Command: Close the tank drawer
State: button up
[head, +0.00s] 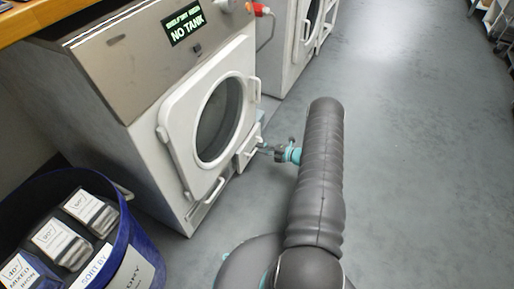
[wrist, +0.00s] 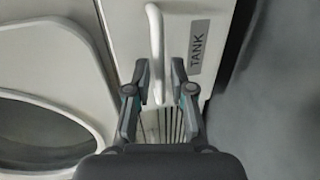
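The tank drawer (head: 249,149) is low on the front right of a white machine (head: 128,87). Its front seems to stand out from the machine, with a light blue part visible behind it. In the wrist view, the drawer's pale front (wrist: 189,28) has a grey "TANK" label, a white bar handle (wrist: 155,30) and slots below. My gripper (wrist: 160,72) is open, its fingers on either side of the handle's end, with gaps showing. In the head view, my gripper (head: 270,150) is beside the drawer front. Whether it touches the drawer is unclear.
The machine's display (head: 184,22) reads "NO TANK". Its round door (head: 214,118) looks shut, left of the drawer. A blue bin (head: 128,232) with labelled compartments stands at the lower left. A second machine (head: 284,45) stands behind.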

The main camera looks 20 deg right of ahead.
jog(key=shift+x, duration=1.2)
grip_shut()
